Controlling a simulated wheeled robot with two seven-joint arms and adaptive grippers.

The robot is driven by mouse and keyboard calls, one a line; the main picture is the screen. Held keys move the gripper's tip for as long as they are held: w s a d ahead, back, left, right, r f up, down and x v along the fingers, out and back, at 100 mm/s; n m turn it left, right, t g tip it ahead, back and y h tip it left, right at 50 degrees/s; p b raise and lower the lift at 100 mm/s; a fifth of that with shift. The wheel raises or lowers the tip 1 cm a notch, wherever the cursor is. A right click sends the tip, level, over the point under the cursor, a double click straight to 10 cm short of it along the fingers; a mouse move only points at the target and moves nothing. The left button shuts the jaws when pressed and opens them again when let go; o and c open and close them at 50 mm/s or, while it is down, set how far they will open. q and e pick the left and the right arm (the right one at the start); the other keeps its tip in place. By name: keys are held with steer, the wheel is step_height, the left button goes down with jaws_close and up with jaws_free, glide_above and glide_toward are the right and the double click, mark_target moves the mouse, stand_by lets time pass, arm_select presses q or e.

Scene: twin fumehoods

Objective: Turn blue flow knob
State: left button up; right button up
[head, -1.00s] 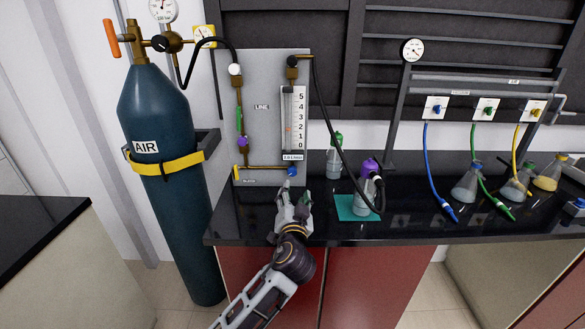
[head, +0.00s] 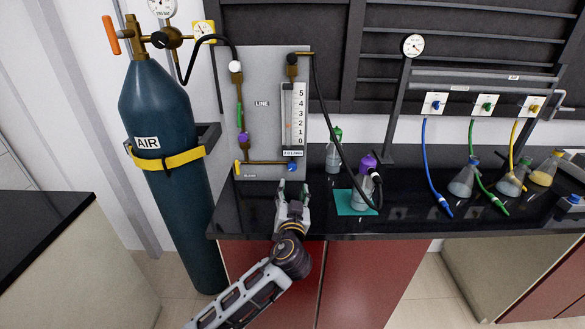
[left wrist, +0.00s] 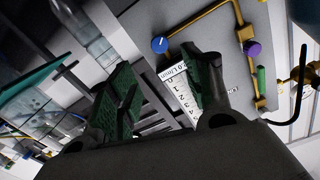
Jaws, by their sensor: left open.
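The blue flow knob (head: 292,167) sits at the bottom of the flowmeter (head: 293,118) on the grey panel. It also shows in the left wrist view (left wrist: 159,44), beyond the fingertips and between the two fingers. My left gripper (head: 293,185) is open and empty, just below and in front of the knob, pointing at the panel. Its green-padded fingers (left wrist: 158,75) are spread apart in the left wrist view. They do not appear to touch the knob. My right gripper is not in view.
A purple valve (head: 243,138) and brass tubing are on the panel's left. A dark air cylinder (head: 160,100) stands at the left. To the right are a green-capped bottle (head: 334,155), a purple-capped bottle (head: 366,190) on a teal mat (head: 344,205), and a hanging black hose (head: 333,135).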

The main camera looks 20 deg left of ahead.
mark_target(293, 167)
arm_select(q)
steer(key=shift+w, duration=0.1)
steer(key=shift+x, duration=1.2)
steer(key=x, duration=0.4)
steer(key=shift+w+p, duration=0.1)
steer(key=shift+p, duration=0.3)
steer(key=x, duration=0.2)
steer(key=shift+w+a, duration=0.15)
steer(key=shift+w, duration=0.1)
steer(key=shift+x, duration=1.6)
steer(key=shift+w+a, duration=0.15)
steer(key=shift+w, duration=0.4)
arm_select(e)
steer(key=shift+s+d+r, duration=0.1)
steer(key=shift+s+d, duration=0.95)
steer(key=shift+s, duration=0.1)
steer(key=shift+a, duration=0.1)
